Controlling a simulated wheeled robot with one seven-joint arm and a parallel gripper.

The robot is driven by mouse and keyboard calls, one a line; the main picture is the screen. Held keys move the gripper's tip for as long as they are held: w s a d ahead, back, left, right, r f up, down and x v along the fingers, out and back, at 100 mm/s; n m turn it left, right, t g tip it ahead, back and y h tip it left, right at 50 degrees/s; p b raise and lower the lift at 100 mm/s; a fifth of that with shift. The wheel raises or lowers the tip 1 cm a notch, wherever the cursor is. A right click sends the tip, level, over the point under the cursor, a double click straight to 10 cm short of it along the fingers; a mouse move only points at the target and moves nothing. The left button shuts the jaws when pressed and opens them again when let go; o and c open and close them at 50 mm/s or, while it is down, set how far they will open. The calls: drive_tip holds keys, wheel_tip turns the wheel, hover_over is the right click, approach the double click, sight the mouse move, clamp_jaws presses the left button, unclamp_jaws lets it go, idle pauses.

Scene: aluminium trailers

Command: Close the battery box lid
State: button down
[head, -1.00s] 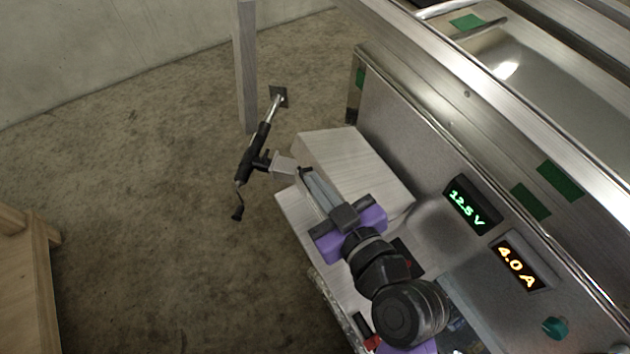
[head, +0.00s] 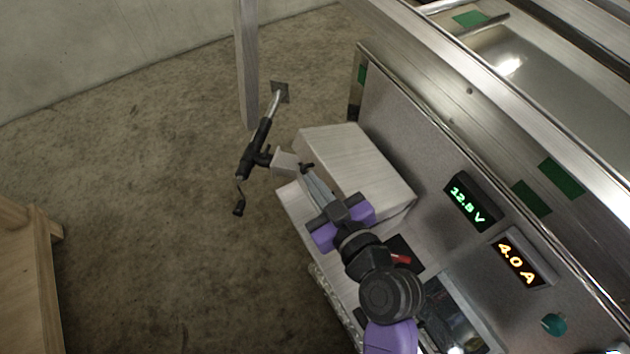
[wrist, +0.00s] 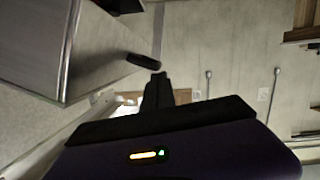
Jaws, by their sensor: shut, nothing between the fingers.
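A pale brushed-metal box (head: 355,160) stands against the trailer's front panel in the head view. Its top looks flat and shut, but I cannot tell whether it is the battery box. It also shows at the upper left of the wrist view (wrist: 35,40). My gripper (head: 308,172) is shut and empty, along the left side of this box; contact cannot be told. In the wrist view my gripper (wrist: 156,80) points past the box's edge, close to a small dark oval part (wrist: 143,61). A separate dark recess (head: 455,315) lies at the lower right, partly hidden by my arm.
The trailer panel (head: 415,180) carries a green voltage display (head: 467,202), an orange current display (head: 519,261) and a green knob (head: 554,324). A black jack (head: 258,146) stands left of the box, near a grey post (head: 246,65).

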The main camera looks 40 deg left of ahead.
wheel_tip(320, 180, down, 10)
drive_tip(key=s+n+t+b, duration=0.1)
drive_tip(key=n+b, duration=0.3)
drive_tip(key=b, duration=1)
drive_tip(key=shift+s+a, duration=0.3)
drive_tip(key=shift+a, duration=0.05)
drive_tip(key=shift+r, duration=0.1)
